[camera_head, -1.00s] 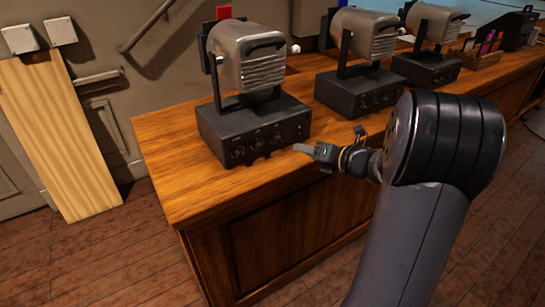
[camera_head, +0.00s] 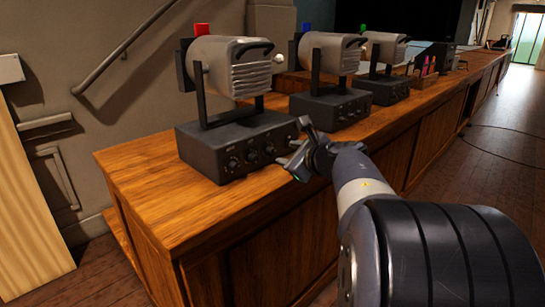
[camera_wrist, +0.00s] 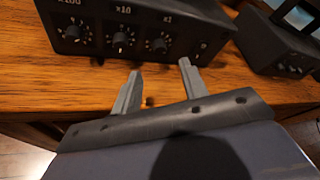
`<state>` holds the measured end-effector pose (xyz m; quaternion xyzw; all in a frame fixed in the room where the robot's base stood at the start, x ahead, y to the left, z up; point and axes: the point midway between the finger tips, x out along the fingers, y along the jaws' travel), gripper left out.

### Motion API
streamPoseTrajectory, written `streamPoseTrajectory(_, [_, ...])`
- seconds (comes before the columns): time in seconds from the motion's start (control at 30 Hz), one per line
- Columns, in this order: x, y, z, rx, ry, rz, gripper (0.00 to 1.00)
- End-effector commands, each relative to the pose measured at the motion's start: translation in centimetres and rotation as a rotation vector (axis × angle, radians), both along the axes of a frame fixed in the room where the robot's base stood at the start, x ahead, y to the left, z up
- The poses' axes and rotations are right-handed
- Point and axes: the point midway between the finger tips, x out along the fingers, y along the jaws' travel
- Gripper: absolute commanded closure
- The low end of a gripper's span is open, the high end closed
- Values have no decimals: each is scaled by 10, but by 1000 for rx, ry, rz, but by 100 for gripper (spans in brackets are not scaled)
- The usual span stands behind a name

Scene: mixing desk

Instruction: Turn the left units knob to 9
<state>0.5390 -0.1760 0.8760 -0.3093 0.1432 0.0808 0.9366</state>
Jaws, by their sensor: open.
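The left control box (camera_head: 205,150) is dark and stands on the wooden desk under a grey lamp-like unit. In the wrist view its front (camera_wrist: 90,15) carries a row of dials marked x100, x10 and x1. The units knob (camera_wrist: 158,44) is the rightmost of these; it also shows in the head view (camera_head: 268,149). Its exact setting is too small to read. My gripper (camera_head: 293,142) is open and empty, just right of the box front. In the wrist view my gripper (camera_wrist: 160,68) has its two fingers apart, below the units knob and not touching it.
A second similar box (camera_head: 330,108) and a third (camera_head: 385,90) stand further along the desk (camera_head: 140,175). Several pink items (camera_head: 428,66) lie beyond them. A plank (camera_head: 30,215) leans at the left. The desk top left of the first box is clear.

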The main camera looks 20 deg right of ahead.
Motion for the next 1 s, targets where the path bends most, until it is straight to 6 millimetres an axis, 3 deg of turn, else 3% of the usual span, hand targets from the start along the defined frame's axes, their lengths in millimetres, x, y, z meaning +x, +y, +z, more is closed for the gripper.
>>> streamPoseTrajectory(0.2, [41,4,-17,4,2,3,58])
streamPoseTrajectory(0.4, [66,5,-24,5,2,2,58])
streamPoseTrajectory(0.83, [76,6,-26,4,1,1,58])
streamPoseTrajectory(1.0, [76,6,-26,4,1,1,71])
